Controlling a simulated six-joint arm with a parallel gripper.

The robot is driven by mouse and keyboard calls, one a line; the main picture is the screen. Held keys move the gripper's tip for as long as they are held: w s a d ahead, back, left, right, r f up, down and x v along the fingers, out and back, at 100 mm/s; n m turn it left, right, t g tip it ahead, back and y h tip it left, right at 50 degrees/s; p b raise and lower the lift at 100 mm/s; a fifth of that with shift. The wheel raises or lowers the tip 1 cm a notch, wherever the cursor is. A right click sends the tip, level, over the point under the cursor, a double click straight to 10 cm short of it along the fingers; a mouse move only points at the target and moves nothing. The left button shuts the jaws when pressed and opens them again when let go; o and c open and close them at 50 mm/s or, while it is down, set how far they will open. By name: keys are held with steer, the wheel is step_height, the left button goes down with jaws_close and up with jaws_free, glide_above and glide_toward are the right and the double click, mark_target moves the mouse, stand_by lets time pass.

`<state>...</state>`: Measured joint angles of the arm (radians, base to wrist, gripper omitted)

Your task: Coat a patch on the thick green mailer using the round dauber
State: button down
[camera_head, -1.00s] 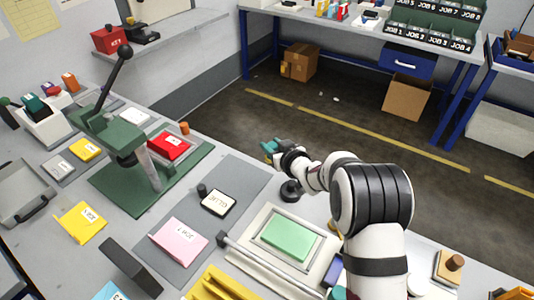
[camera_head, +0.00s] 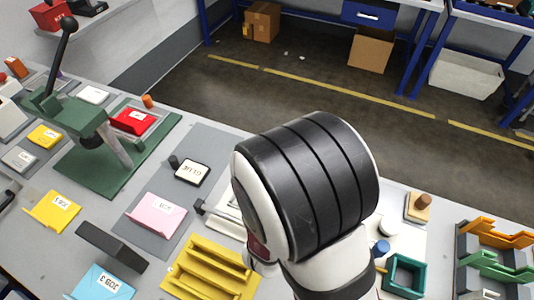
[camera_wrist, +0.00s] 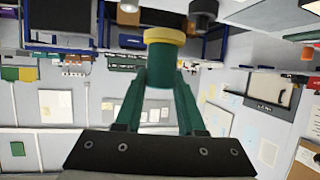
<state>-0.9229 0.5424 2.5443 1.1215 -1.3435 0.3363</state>
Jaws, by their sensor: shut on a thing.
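My gripper (camera_wrist: 160,82) shows in the wrist view with its two green fingers shut on a green cylinder with a yellow collar (camera_wrist: 165,36), which looks like the round dauber. The dauber's far end is not clear in this view. In the head view my own arm hides the gripper and the dauber. The thick green mailer is hidden behind my arm in the head view, and I cannot make it out in the wrist view. Only the left part of the pale frame (camera_head: 230,210) around its place shows beside my arm.
A glue pad (camera_head: 192,172), a pink folder (camera_head: 158,212) and a yellow rack (camera_head: 212,270) lie left of my arm. A green lever press (camera_head: 95,130) stands farther left. A teal box (camera_head: 405,275) and a wooden-knobbed block (camera_head: 418,206) are at right.

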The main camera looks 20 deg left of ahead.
steer(key=shift+f, duration=3.35)
steer(key=shift+a+f, duration=0.4)
steer(key=shift+f, duration=0.35)
steer(key=shift+a, duration=4.55)
steer(key=shift+d, duration=4.75)
steer(key=shift+d+r, duration=0.1)
steer(key=shift+d, duration=0.15)
steer(key=shift+r, duration=4)
steer(key=shift+a, duration=0.1)
